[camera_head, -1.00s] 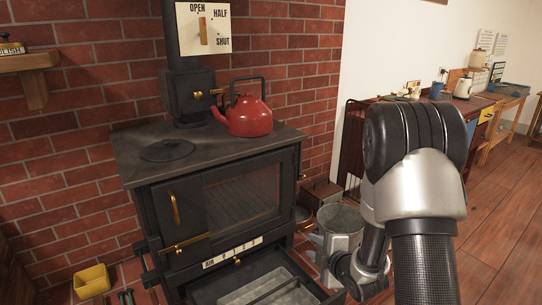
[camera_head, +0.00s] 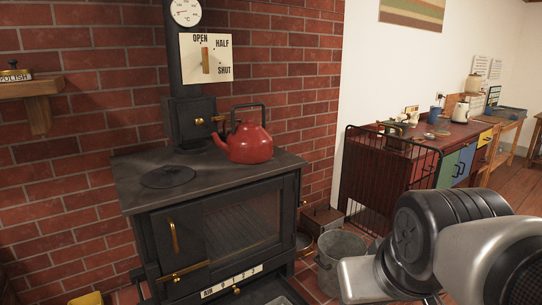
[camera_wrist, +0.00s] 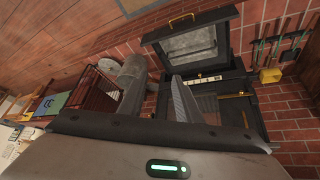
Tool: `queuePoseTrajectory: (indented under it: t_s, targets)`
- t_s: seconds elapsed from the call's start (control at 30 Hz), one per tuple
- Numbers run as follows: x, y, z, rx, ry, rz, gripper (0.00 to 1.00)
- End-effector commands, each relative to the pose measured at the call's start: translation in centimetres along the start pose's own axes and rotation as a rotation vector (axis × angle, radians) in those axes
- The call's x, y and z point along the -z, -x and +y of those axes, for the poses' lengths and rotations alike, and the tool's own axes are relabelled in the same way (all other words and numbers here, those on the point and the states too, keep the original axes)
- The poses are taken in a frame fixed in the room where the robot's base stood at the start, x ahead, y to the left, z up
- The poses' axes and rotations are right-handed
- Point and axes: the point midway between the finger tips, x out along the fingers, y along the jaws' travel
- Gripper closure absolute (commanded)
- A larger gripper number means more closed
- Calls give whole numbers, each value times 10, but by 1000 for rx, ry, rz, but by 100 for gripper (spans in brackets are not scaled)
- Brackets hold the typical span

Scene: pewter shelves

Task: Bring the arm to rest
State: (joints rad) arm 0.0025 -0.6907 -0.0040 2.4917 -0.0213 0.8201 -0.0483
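My arm (camera_head: 445,245) is folded at the lower right of the head view, in front of the floor beside the stove. Its end is out of that view. In the wrist view my gripper (camera_wrist: 159,98) shows two grey fingers standing apart with nothing between them. Beyond the fingers are the black stove (camera_wrist: 205,75) and brick wall, seen tilted and some way off. The fingers appear to touch nothing.
The black stove (camera_head: 142,205) carries a red kettle (camera_head: 249,142). A metal bucket (camera_head: 340,250) stands on the floor right of it, partly hidden by my arm. A black wire guard (camera_head: 372,180) and a desk (camera_head: 455,135) are further right. Open wooden floor lies at far right.

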Motion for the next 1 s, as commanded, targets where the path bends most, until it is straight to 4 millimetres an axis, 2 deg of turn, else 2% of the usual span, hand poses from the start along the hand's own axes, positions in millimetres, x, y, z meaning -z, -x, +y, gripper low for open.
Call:
queuePoseTrajectory:
  t_s: [0.07, 0.1, 0.37, 0.47, 0.7, 0.83, 1.0]
  targets:
    - [-18, 14, -7, 17, -56, -20, 69]
    - [-11, 29, -7, 19, -64, -29, 69]
    - [19, 78, -3, 17, -59, -29, 69]
    - [34, 104, -2, 17, -58, -29, 69]
    - [76, 177, 2, 17, -57, -29, 69]
    - [88, 197, 3, 17, -57, -29, 69]
    - [91, 204, 3, 17, -57, -29, 69]
